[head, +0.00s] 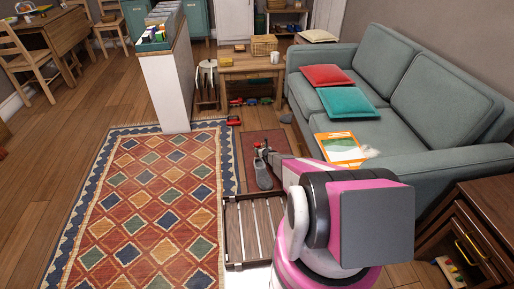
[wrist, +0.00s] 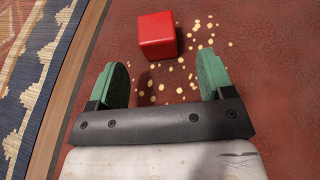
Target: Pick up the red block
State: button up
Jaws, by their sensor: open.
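The red block (wrist: 157,35) lies on a dark red mat in the wrist view, near the top middle. My gripper (wrist: 163,72) is open and empty, with a green-padded finger on each side. The block is ahead of the fingertips, within the width of the gap, and not touching either finger. In the head view my gripper (head: 262,151) is low over the small red mat (head: 252,139). There the block cannot be told apart clearly from the gripper.
Pale yellow bits (wrist: 181,66) lie scattered around the block. A patterned rug (head: 150,195) lies to the left, and the grey-green sofa (head: 385,105) stands to the right. A wooden table (head: 240,66) stands beyond.

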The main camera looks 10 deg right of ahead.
aim_at(258, 147)
jog(key=x, duration=0.5)
jog(key=shift+w+a+f, duration=0.1)
jog(key=shift+w+a, duration=0.05)
jog(key=shift+w, duration=0.2)
jog(key=c, duration=1)
